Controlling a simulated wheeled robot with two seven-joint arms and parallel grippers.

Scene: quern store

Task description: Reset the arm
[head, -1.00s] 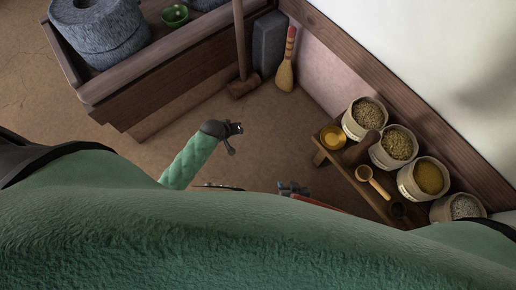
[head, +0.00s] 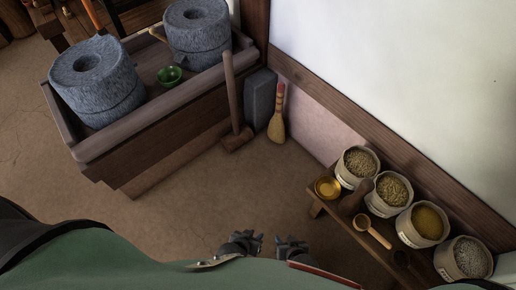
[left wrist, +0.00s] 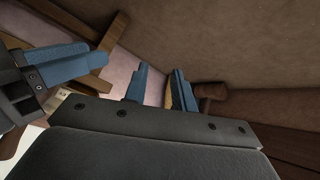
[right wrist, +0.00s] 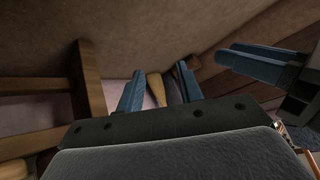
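My left gripper (head: 243,243) and my right gripper (head: 290,246) are side by side just beyond my green-clad body, low in the head view. In the left wrist view, the left gripper's two blue fingers (left wrist: 160,88) stand apart with nothing between them. In the right wrist view, the right gripper's fingers (right wrist: 158,88) are also apart and empty. Each wrist view shows the other gripper's blue fingers close by at one side. Most of both arms is hidden by my body in the head view.
A mallet (head: 234,120) and a broom (head: 277,118) stand near the corner. Bare floor (head: 200,200) lies between.

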